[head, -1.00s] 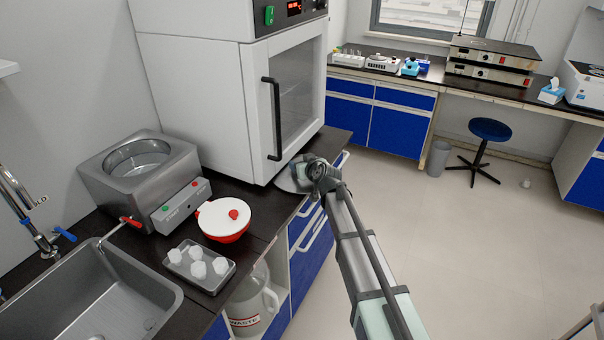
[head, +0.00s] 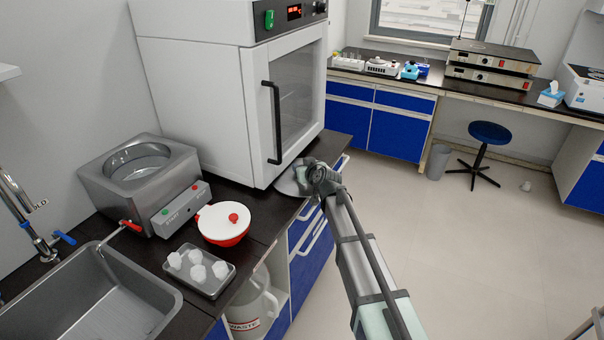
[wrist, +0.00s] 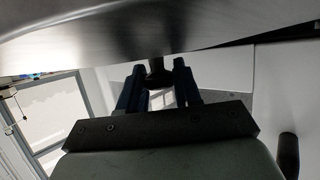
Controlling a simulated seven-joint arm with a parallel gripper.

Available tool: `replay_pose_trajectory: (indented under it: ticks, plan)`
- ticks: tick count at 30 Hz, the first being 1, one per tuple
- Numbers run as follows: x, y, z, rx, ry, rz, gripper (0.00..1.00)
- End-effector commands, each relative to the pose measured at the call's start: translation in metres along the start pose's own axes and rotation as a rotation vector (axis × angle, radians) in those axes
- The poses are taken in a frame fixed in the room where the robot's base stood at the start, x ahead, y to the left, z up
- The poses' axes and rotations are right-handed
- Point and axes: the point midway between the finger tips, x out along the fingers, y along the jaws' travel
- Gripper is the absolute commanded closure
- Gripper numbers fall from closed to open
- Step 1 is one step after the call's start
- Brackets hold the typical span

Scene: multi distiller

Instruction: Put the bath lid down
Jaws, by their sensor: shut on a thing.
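The bath lid (head: 287,182) is a grey metal disc at the counter's front edge, by the lower front corner of the white oven. My gripper (head: 316,178) is at its right side in the head view and partly covers it. In the wrist view the lid (wrist: 150,35) spans the top. Its dark knob (wrist: 158,73) sits between the two fingers of my gripper (wrist: 159,80), which are shut on it. Whether the lid touches the counter cannot be told. The steel bath (head: 100,187) stands uncovered at the left, its round opening showing.
A white oven (head: 195,100) with a dark handle stands behind the lid. A red bowl with a white lid (head: 222,222), a tray (head: 213,289) with several white pieces and a sink (head: 100,300) lie to the left. Some dark counter (head: 245,198) is bare near the oven's base.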

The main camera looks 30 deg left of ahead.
Motion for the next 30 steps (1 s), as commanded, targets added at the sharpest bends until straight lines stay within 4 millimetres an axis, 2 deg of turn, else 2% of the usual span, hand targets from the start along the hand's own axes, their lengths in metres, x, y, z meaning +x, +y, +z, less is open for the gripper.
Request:
replay_pose_trajectory:
  ticks: [5, 11, 30]
  plan:
    - [-0.006, 0.004, 0.0, 0.0, 0.0, 0.001, 1.0]
    - [-0.03, 0.024, 0.01, 0.002, 0.0, 0.001, 1.0]
    - [-0.156, 0.138, 0.062, 0.003, 0.0, 0.002, 1.0]
